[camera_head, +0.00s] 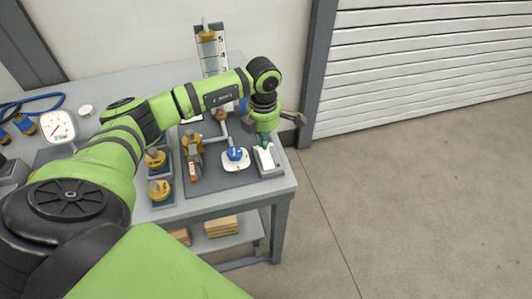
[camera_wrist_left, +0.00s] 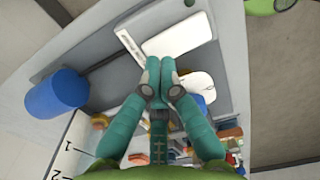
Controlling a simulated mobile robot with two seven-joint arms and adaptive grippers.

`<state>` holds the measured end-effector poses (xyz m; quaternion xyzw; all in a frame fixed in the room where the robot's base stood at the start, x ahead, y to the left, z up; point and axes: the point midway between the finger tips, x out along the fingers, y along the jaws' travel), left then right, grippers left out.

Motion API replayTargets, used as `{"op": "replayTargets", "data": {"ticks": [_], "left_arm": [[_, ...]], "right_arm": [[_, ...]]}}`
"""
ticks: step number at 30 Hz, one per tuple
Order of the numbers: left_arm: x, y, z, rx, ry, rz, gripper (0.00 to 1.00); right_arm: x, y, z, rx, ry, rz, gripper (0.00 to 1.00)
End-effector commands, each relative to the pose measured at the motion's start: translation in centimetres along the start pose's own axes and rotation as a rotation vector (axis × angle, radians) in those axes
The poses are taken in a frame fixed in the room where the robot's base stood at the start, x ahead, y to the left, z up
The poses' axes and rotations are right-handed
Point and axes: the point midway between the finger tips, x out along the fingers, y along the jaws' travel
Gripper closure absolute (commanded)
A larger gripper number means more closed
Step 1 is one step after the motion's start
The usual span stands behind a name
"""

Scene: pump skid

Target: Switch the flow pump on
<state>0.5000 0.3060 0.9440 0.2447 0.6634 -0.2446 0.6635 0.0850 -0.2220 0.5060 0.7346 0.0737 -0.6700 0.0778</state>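A small grey box with a white face (camera_head: 270,163), which looks like the pump's switch, sits at the right front corner of the bench. In the left wrist view a white plate (camera_wrist_left: 185,36) lies just beyond my fingertips. My left gripper (camera_head: 264,140) points down at the box's far end. In the left wrist view its teal fingers (camera_wrist_left: 160,65) are together with nothing between them. I cannot tell whether the tips touch the box. A blue-topped device on a white base (camera_head: 235,160) stands left of it. My right gripper is not in view.
The bench (camera_head: 222,206) also holds a red-tagged valve (camera_head: 193,168), yellow-topped fittings (camera_head: 160,189), a dial gauge (camera_head: 58,127) and a scaled tube (camera_head: 208,48) at the back. Open floor (camera_head: 410,190) and a shutter (camera_head: 430,60) lie to the right.

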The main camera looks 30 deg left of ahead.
Motion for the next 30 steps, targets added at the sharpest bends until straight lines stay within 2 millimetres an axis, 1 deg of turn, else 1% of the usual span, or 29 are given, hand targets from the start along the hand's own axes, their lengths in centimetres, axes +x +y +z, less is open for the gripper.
{"op": "replayTargets", "data": {"ticks": [17, 30], "left_arm": [[0.05, -0.01, 0.0, 0.0, 0.0, 0.0, 1.0], [0.69, -0.01, 0.01, 0.0, 0.0, 0.0, 1.0]], "right_arm": [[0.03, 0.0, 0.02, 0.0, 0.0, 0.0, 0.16], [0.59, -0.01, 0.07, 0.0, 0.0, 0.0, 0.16]]}}
